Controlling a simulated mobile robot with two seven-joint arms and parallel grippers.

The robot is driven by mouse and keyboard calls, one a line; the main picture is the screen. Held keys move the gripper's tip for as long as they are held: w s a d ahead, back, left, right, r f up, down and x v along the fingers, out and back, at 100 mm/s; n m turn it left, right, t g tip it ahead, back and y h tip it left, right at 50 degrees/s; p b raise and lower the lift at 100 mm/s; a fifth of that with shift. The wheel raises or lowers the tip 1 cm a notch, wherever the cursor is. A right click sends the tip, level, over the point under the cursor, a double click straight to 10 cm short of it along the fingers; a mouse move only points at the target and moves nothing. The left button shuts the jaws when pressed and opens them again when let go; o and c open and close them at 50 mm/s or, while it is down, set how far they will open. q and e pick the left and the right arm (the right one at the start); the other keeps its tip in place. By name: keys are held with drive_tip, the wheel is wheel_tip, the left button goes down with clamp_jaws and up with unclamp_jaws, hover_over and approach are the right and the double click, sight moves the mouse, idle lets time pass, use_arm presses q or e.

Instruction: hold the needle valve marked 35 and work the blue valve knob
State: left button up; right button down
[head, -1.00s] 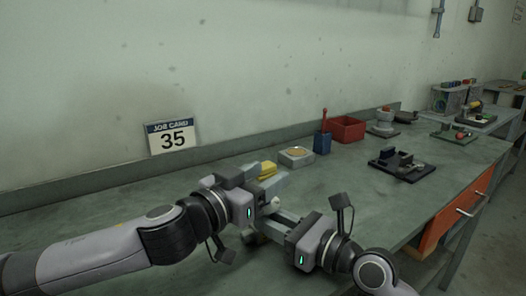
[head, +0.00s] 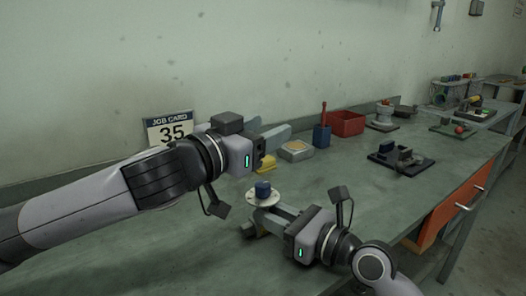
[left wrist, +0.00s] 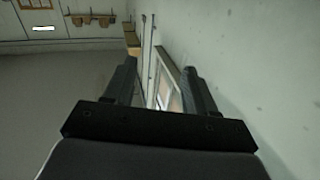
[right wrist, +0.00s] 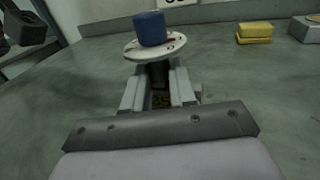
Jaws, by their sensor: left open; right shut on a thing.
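The needle valve has a blue knob (head: 263,188) on top of a pale round dial (head: 264,199). In the right wrist view the blue knob (right wrist: 150,28) stands upright above the dial (right wrist: 156,46). My right gripper (head: 262,216) is shut on the valve body below the dial; a brassy part (right wrist: 161,101) shows between its fingers. My left gripper (head: 284,138) is open and empty, raised above and behind the knob, apart from it. The left wrist view shows empty space between its fingers (left wrist: 158,85). The job card (head: 169,129) reads 35 and is partly covered by my left arm.
A yellow block (head: 265,164) and a grey box (head: 296,151) lie behind the valve. A blue holder (head: 322,137) and a red bin (head: 347,123) stand further back. A dark fixture (head: 400,160) sits to the right. The front bench surface is clear.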

use_arm(q)
drive_tip(key=r+m+h, duration=0.1)
drive_tip(key=m, duration=0.3)
drive_tip(key=n+g, duration=0.9)
drive_tip(key=n, duration=2.6)
approach(263, 183)
drive_tip(key=x, duration=1)
drive_tip(key=shift+w+d, duration=0.1)
drive_tip(key=c, duration=1)
